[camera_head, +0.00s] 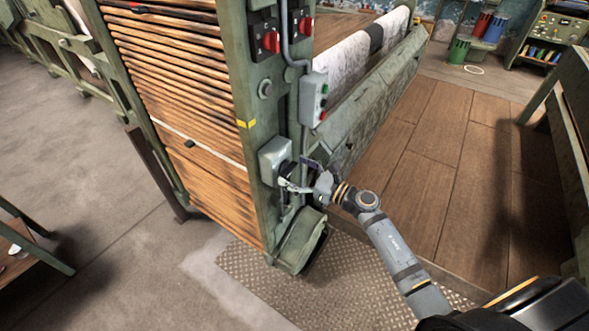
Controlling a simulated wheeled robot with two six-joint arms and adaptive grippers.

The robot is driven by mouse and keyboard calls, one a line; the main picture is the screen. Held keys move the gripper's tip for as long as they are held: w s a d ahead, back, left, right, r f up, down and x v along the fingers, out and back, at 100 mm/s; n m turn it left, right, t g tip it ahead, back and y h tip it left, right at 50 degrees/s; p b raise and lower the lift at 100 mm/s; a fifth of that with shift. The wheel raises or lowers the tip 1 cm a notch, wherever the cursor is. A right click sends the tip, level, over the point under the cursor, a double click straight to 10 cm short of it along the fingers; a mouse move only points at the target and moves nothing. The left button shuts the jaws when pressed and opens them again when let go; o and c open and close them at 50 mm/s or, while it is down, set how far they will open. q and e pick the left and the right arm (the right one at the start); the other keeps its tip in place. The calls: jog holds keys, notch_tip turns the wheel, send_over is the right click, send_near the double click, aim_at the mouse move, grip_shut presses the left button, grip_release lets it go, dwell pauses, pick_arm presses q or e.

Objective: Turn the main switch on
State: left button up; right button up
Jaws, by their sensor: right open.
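A grey switch box (272,162) is fixed low on the green machine post (246,60). My right gripper (288,176) is right at the lower right side of this box, open. The gripper and its wrist cover part of the box's right face, so I cannot tell whether they touch or how its switch is set. Two dark boxes with red switches, a left one (266,40) and a right one (301,22), sit higher on the post. My left gripper is not in view.
A grey control box with green and red buttons (313,98) is above my right gripper. A conduit runs down the post beside it. A green rounded housing (299,243) sits below. A wooden platform (445,150) lies to the right, and a table (25,252) stands at the left.

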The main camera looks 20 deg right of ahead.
jog(key=shift+c, duration=0.3)
jog(key=c, duration=1.1)
jog(key=shift+m, duration=0.4)
jog(key=m+p, duration=0.2)
jog(key=m, duration=0.1)
jog(key=shift+r, duration=0.1)
jog(key=m+p, duration=0.2)
jog(key=m, duration=0.2)
jog(key=shift+w+d+m+p, duration=0.1)
jog(key=shift+d+m+p, duration=0.05)
jog(key=shift+m+p, duration=0.15)
jog(key=m+p, duration=0.3)
jog(key=m, duration=0.2)
jog(key=shift+f+m+p, duration=0.2)
jog(key=shift+m+p, duration=0.35)
jog(key=shift+m, duration=0.55)
jog(key=shift+f+m+p, duration=0.15)
jog(key=shift+m+p, duration=0.4)
jog(key=shift+m, duration=0.55)
